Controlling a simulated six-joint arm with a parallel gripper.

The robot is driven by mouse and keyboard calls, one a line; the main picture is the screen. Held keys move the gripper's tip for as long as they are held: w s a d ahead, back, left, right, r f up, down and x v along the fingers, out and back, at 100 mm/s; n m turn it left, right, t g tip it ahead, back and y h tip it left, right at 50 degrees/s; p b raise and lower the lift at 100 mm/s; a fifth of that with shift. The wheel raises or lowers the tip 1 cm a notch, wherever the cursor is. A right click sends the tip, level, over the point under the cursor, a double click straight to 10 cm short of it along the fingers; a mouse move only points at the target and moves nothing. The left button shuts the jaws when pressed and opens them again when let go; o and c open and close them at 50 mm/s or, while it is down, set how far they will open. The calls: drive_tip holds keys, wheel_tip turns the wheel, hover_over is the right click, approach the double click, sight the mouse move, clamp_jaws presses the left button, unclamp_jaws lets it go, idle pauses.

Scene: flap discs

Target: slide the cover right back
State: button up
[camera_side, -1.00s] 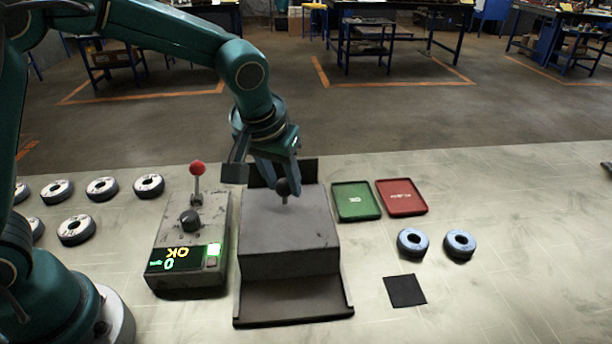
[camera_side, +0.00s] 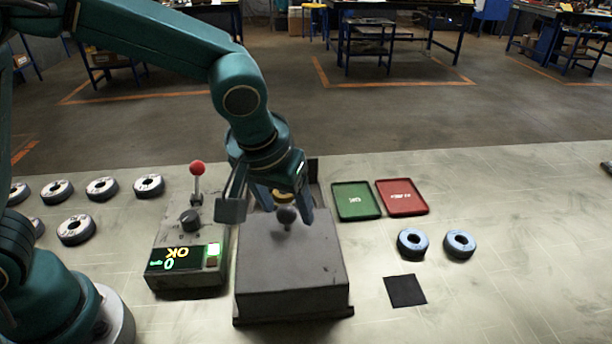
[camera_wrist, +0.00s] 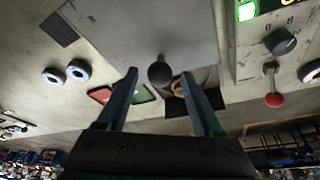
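The cover (camera_side: 290,255) is a grey box-shaped lid on a dark base, standing toward the front end of that base. Its dark round knob (camera_side: 287,215) rises near its back edge. My gripper (camera_side: 290,207) is over the knob, fingers pointing down. In the wrist view the knob (camera_wrist: 160,72) lies between the two fingertips (camera_wrist: 160,82), with gaps at the sides, so the gripper looks open. A brass-coloured round part (camera_wrist: 178,87) shows behind the cover, partly hidden by a finger.
Left of the cover stands a control box (camera_side: 187,250) with a red-knobbed lever (camera_side: 197,168) and a lit display reading OK. Right are a green tray (camera_side: 356,202), a red tray (camera_side: 402,197), two blue-faced discs (camera_side: 412,242) and a black square (camera_side: 405,291). Several white-faced discs (camera_side: 75,230) lie far left.

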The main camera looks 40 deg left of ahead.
drive_tip(key=shift+r, duration=4)
drive_tip(key=shift+w+a+r, duration=0.1)
drive_tip(key=shift+a+r, duration=0.15)
drive_tip(key=shift+a, duration=0.05)
drive_tip(key=s+a+r+n+t, duration=0.1)
drive_tip(key=s+a+r+t, duration=0.1)
drive_tip(key=s+a+r, duration=0.35)
drive_tip(key=s+a+f+m+h, duration=0.1)
drive_tip(key=s+f+m, duration=0.3)
drive_tip(key=s+f, duration=0.4)
drive_tip(key=shift+s+a, duration=0.4)
drive_tip(key=shift+a, duration=0.15)
